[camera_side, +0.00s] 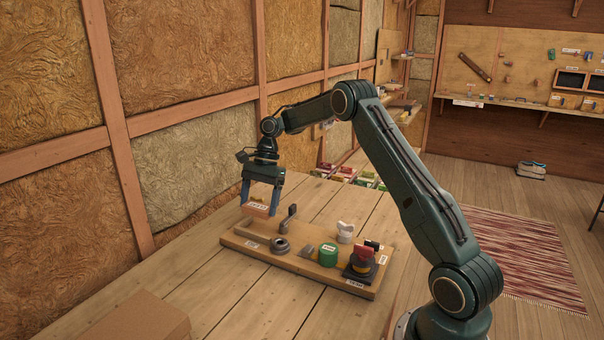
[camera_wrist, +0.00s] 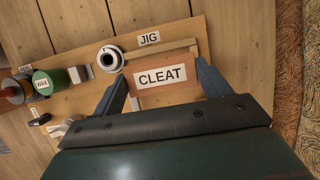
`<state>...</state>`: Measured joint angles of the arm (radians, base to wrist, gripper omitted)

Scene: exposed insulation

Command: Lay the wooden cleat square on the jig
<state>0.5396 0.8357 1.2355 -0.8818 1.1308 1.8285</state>
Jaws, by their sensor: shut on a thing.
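The wooden cleat (camera_side: 256,210) is a reddish-brown block with a white label. In the wrist view the cleat (camera_wrist: 163,92) shows its "CLEAT" label face up. My gripper (camera_side: 259,202) is shut on it, one blue finger at each end, over the far left end of a wooden board (camera_side: 236,238). In the wrist view my gripper (camera_wrist: 160,84) spans the cleat. A pale wooden strip (camera_wrist: 165,55) beside the "JIG" label (camera_wrist: 149,39) runs roughly parallel to the cleat's long edge. I cannot tell whether the cleat touches the board.
A cardboard box (camera_side: 140,320) stands at the front left. The insulated wall is close on the left.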

